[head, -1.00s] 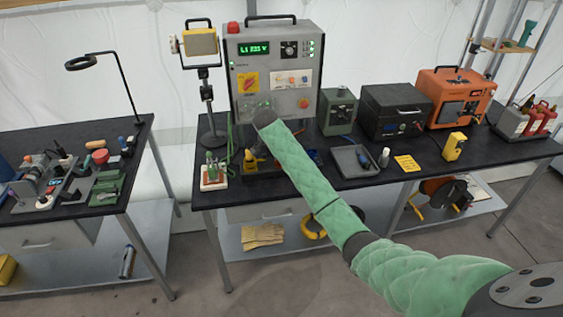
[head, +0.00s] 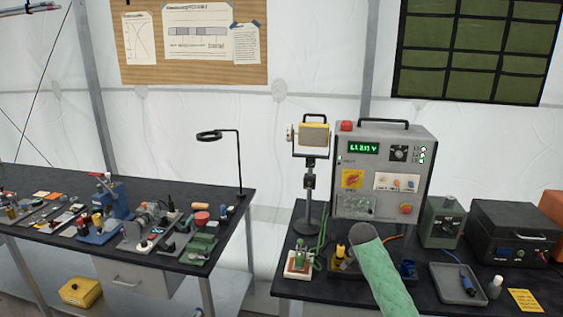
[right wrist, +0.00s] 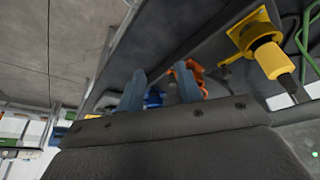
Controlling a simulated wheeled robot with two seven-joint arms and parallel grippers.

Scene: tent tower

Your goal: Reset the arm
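My right arm comes up from the bottom in the head view in its green sleeve. Its dark wrist end lies in front of the lower part of the grey power box (head: 381,175), and the fingers are hidden there. In the right wrist view my right gripper (right wrist: 160,92) shows two grey-blue fingers standing apart with nothing held between them. A blue connector (right wrist: 154,98) and an orange connector (right wrist: 188,72) lie beyond the fingertips. A yellow connector (right wrist: 266,60) is to their right. My left gripper is in neither view.
The right bench holds a work lamp (head: 312,140), a green box (head: 442,222), a black case (head: 512,232) and a grey tray (head: 458,284). A gap separates the benches.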

